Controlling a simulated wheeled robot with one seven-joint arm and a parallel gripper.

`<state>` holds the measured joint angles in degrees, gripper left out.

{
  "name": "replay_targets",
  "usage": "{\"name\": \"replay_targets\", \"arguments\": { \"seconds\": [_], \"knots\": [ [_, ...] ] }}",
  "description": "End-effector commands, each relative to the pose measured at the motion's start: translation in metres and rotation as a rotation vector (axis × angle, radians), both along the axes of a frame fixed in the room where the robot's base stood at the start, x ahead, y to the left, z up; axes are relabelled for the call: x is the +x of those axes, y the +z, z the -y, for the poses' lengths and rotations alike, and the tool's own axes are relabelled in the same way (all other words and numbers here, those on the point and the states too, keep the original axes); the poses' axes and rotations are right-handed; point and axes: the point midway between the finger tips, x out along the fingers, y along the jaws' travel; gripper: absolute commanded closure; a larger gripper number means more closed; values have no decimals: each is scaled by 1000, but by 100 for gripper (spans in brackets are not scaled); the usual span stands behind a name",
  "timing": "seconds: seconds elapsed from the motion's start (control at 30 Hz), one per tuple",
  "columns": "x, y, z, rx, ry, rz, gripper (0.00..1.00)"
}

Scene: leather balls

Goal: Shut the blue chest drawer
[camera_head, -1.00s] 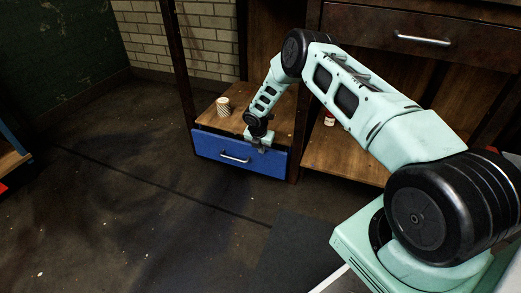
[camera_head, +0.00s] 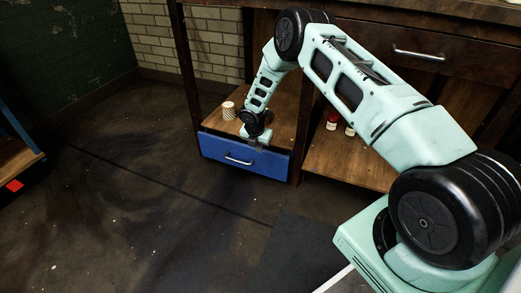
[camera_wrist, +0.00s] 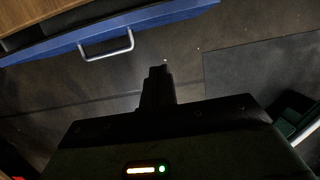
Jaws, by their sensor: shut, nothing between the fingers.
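The blue drawer (camera_head: 225,150) sits low in the wooden cabinet, under a wooden shelf top, with a silver bar handle (camera_head: 239,161) on its front. In the wrist view the blue front (camera_wrist: 170,12) and the handle (camera_wrist: 106,47) show at the upper left. A dark gap shows there between the wooden top and the blue front, so the drawer stands partly out. My gripper (camera_head: 257,146) is at the drawer's upper edge in the head view. In the wrist view its fingers (camera_wrist: 158,72) are together and empty, over the floor in front of the drawer. Contact cannot be told.
A striped cup (camera_head: 229,111) stands on the wood above the drawer. Small red-and-white bottles (camera_head: 332,122) stand on the shelf to the right. Another drawer (camera_head: 420,45) with a silver handle is above right. The dark floor (camera_head: 140,215) in front is clear.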

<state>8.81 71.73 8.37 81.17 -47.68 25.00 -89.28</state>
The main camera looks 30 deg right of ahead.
Motion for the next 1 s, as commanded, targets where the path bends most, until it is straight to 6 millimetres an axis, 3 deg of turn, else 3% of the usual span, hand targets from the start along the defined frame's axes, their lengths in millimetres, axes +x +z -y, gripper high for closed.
{"name": "replay_targets", "arguments": {
  "seconds": [0.03,0.17,0.4,0.57,0.67,1.0],
  "knots": [
    [-1,10,-2,-1,1,0,100],
    [-3,18,-4,-2,2,-1,100],
    [6,10,-30,-81,7,50,100],
    [11,9,-37,-112,1,79,100],
    [13,-1,-33,-112,-3,79,100],
    [27,-67,-12,-110,-2,78,100]
  ]
}}
